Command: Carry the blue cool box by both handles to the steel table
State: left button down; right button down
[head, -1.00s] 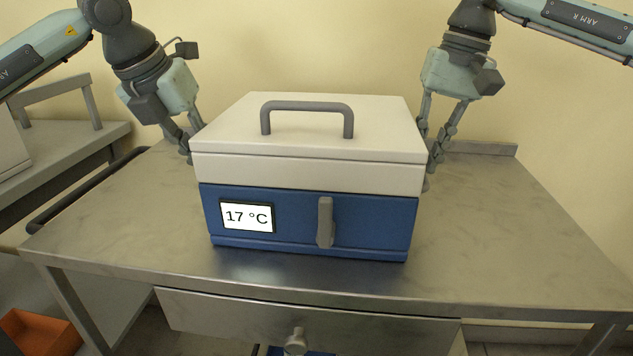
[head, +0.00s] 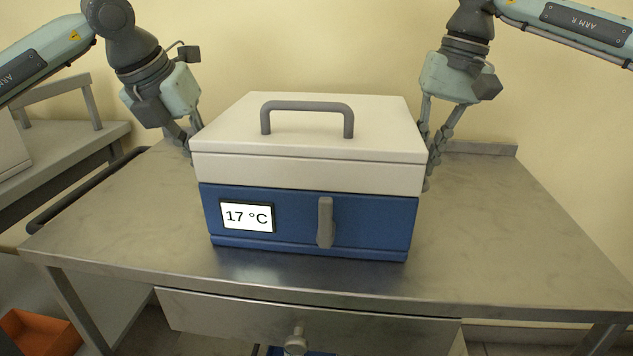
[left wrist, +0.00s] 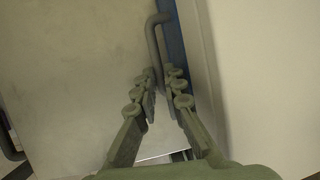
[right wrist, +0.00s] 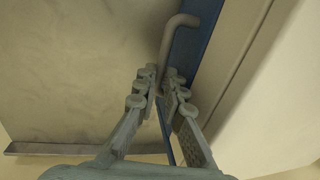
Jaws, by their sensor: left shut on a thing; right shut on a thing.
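The blue cool box (head: 290,225) with a white lid (head: 300,172) stands upright over the steel table (head: 500,240); its base looks to be at the tabletop, though I cannot tell if it touches. Its front display reads 17 °C. My left gripper (head: 188,155) is at the box's left side, shut on the left side handle (left wrist: 155,45), a grey bar seen in the left wrist view. My right gripper (head: 432,170) is at the right side, shut on the right side handle (right wrist: 172,40), seen in the right wrist view. In the head view the box hides both side handles.
The tabletop is clear to the right and left of the box. A drawer with a knob (head: 296,341) is under the table's front edge. A grey bench (head: 70,140) stands at the left, and an orange bin (head: 40,333) is low at the left.

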pick_arm(q)
jog(key=shift+w+r, duration=0.1)
jog(key=shift+r, duration=0.15)
pick_arm(e)
jog(key=shift+w+r, duration=0.1)
jog(key=shift+r, duration=0.15)
